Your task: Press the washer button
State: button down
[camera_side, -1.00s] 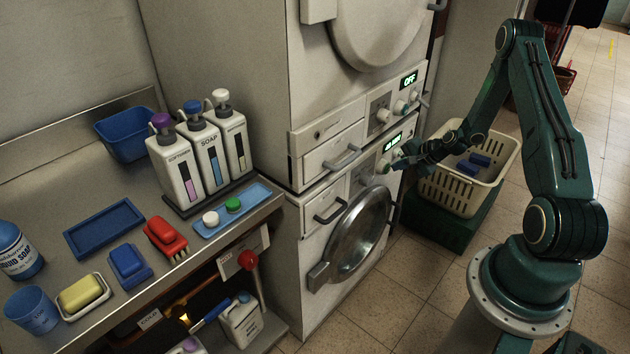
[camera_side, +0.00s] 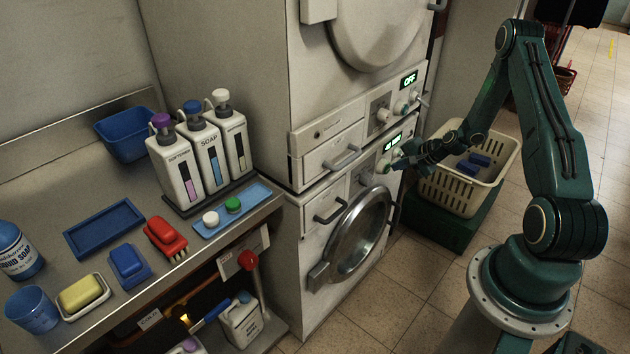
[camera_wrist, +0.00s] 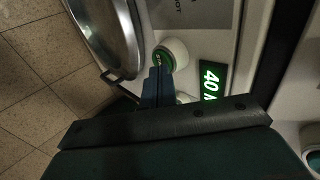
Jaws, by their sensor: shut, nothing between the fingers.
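The washer (camera_side: 325,250) is the lower machine of a white stack, with its round door shut. Its lit green display (camera_side: 392,142) reads "40" and more in the wrist view (camera_wrist: 209,80). The washer button (camera_wrist: 168,56) has a green face in a white surround, beside the display. My gripper (camera_wrist: 160,72) is shut and empty, its fingertips at the green face and covering part of it; whether they touch it I cannot tell.
The dryer above shows "OFF" (camera_side: 409,80) and has knobs just over my gripper. A cream basket (camera_side: 450,195) with blue items stands on a green crate (camera_side: 440,236) beside the washer. A counter (camera_side: 60,200) with soap bottles is at the left.

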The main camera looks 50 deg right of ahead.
jog(key=shift+w+f, duration=0.45)
dwell(1.0)
jog(key=v, duration=0.9)
dwell(1.1)
jog(key=w+a+r+n+g+y, duration=0.1)
jog(key=w+a+r+n+g, duration=0.15)
jog(key=a+r+n, duration=1.3)
jog(key=s+a+r+n+h, duration=0.1)
jog(key=s+a+r+n, duration=0.1)
jog(key=s+a+r, duration=1.3)
jog(key=shift+s+a+r+g, duration=0.25)
jog(key=shift+s+a, duration=0.6)
jog(key=shift+s, duration=1.3)
